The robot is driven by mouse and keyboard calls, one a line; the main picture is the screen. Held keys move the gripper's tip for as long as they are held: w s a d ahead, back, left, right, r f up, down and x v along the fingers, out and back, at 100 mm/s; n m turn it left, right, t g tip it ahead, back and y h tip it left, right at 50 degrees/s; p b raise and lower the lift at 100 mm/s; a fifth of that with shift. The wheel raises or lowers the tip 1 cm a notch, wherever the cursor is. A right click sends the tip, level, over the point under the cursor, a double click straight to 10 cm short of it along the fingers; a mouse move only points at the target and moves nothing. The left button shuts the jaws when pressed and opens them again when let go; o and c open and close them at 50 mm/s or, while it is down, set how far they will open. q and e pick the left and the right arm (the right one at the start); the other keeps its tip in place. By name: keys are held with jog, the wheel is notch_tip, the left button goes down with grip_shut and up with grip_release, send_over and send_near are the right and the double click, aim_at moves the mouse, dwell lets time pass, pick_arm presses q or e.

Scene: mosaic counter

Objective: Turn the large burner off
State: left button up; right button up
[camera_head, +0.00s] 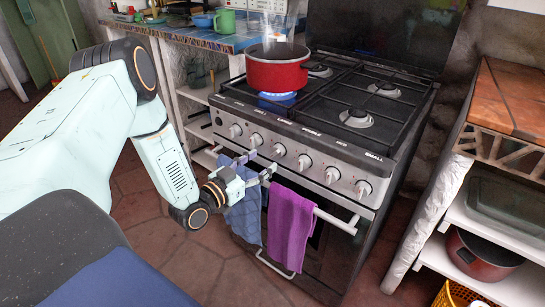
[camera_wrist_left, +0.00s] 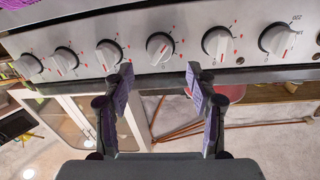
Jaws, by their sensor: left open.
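The stove (camera_head: 320,150) has a row of several white knobs on its front panel. A blue flame (camera_head: 277,97) burns under the red pot (camera_head: 277,70) on the front left burner. My left gripper (camera_head: 259,165) is open in front of the panel, just below the knobs. In the left wrist view my left gripper (camera_wrist_left: 159,78) has its fingers spread apart, and one knob (camera_wrist_left: 160,47) sits beyond the gap, apart from the fingers. That knob looks like the third from the left (camera_head: 278,150) in the head view. My right gripper is not in view.
A blue towel (camera_head: 243,215) and a purple towel (camera_head: 290,225) hang on the oven handle (camera_head: 335,219), close below my left gripper. A tiled counter (camera_head: 215,40) with a green mug (camera_head: 225,21) stands to the left. A wooden-topped shelf unit (camera_head: 510,105) stands to the right.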

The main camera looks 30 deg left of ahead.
aim_at(273, 153)
pick_arm(q)
jog(key=w, duration=0.1)
jog(key=w+b, duration=0.1)
jog(key=w, duration=0.2)
jog(key=shift+d+f, duration=0.1)
jog(key=shift+d, duration=0.25)
jog(key=shift+w+b, duration=0.3)
jog(key=shift+w, duration=0.45)
jog(key=shift+c, duration=0.3)
jog(key=c, duration=1.1)
